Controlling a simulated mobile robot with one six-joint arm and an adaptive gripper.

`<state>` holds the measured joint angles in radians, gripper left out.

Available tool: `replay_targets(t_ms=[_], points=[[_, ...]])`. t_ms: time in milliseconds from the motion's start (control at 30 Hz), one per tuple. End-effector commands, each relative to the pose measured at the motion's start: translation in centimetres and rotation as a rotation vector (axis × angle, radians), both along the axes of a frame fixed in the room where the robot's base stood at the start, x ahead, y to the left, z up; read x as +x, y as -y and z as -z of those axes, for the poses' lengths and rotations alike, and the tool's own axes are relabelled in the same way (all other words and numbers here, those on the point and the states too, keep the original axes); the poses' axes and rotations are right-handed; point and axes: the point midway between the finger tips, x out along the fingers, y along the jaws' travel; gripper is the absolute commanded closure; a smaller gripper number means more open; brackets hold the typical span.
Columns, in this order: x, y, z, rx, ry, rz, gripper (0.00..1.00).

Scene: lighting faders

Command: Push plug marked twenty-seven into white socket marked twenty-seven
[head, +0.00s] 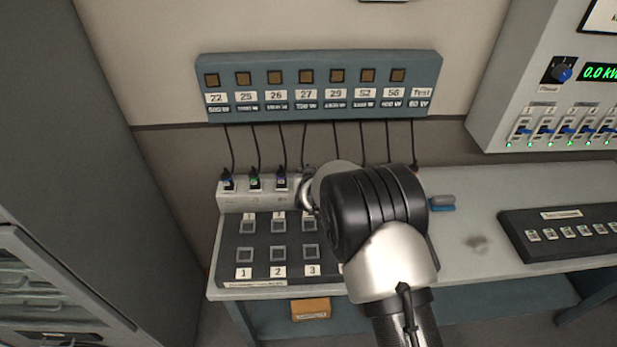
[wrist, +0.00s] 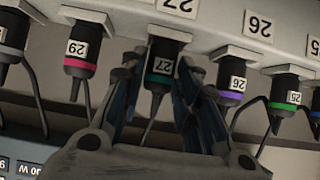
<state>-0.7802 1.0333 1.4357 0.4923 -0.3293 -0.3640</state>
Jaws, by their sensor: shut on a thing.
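The plug marked 27 (wrist: 162,66), dark with a teal-green band, is in the wrist view, which is upside down. My gripper (wrist: 158,80) is shut on it, with one finger on each side. The plug's top end meets the lip of the white socket marked 27 (wrist: 166,34). I cannot tell how deep it sits. Its label 27 (wrist: 178,5) is cut by the frame's top edge. In the head view, my arm hides the plug and its socket; part of my gripper (head: 307,192) shows beside the socket strip.
Neighbouring plugs stand close on both sides: 29 (wrist: 78,50) with a pink band, 26 (wrist: 234,78) with a purple band. Cables hang from the blue-grey wall panel (head: 320,66). A black button panel (head: 240,268) lies in front of the white socket strip (head: 240,205).

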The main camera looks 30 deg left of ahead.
Motion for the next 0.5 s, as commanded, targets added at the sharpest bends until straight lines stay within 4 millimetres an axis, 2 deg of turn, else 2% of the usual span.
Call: replay_targets(t_ms=[300, 333, 500], points=[[-0.10, 0.08, 0.28, -0.003, -0.004, 0.000, 0.99], [-0.10, 0.08, 0.30, -0.003, -0.004, 0.000, 0.69], [-0.08, 0.07, 0.24, -0.002, -0.003, 0.000, 0.58]])
